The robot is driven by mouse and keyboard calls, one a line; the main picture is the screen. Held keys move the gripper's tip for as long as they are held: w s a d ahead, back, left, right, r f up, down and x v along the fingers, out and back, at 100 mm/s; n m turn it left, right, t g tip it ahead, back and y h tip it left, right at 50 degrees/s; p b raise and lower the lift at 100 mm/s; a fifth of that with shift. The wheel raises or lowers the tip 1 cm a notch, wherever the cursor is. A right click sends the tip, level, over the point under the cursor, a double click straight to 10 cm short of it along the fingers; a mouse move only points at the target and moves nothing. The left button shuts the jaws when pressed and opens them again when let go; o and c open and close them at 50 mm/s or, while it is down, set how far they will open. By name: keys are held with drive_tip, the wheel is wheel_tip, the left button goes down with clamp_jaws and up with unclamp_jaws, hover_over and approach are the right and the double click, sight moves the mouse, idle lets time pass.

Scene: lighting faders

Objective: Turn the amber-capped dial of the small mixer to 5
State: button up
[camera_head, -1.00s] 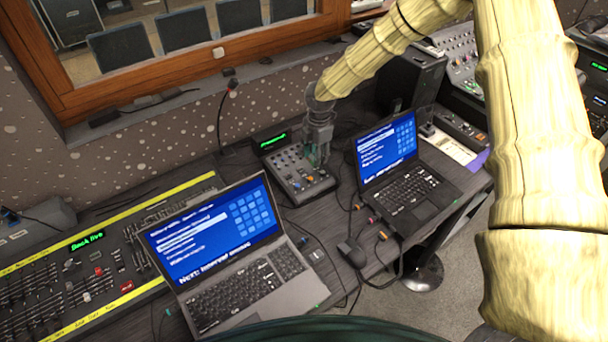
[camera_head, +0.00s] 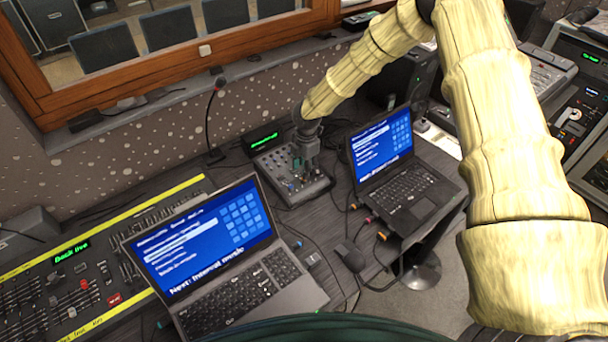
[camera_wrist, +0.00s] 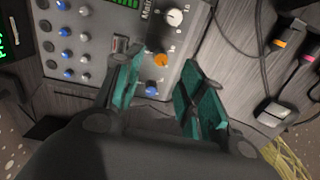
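The small mixer (camera_head: 272,168) lies on the desk between the two laptops, and its grey panel (camera_wrist: 98,50) fills the upper left of the wrist view. The amber-capped dial (camera_wrist: 161,60) shows in the wrist view, between and just beyond my fingertips; its setting is too small to read. A white-capped dial (camera_wrist: 174,18) is above it and a blue-capped knob (camera_wrist: 152,90) below it. My gripper (camera_wrist: 158,82) is open, with teal finger pads on either side and nothing clearly held. In the head view my gripper (camera_head: 306,166) is over the mixer's right part and hides some controls.
A laptop (camera_head: 215,250) stands at the front left and another (camera_head: 395,165) to the right of the mixer. A gooseneck microphone (camera_head: 212,115) rises behind left. A large fader console (camera_head: 75,285) is at far left.

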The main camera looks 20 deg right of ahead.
drive_tip(key=shift+w+f+p, duration=0.1)
drive_tip(key=shift+f+p, duration=0.85)
drive_tip(key=shift+f, duration=1.85)
drive_tip(key=shift+c, duration=0.2)
clamp_jaws()
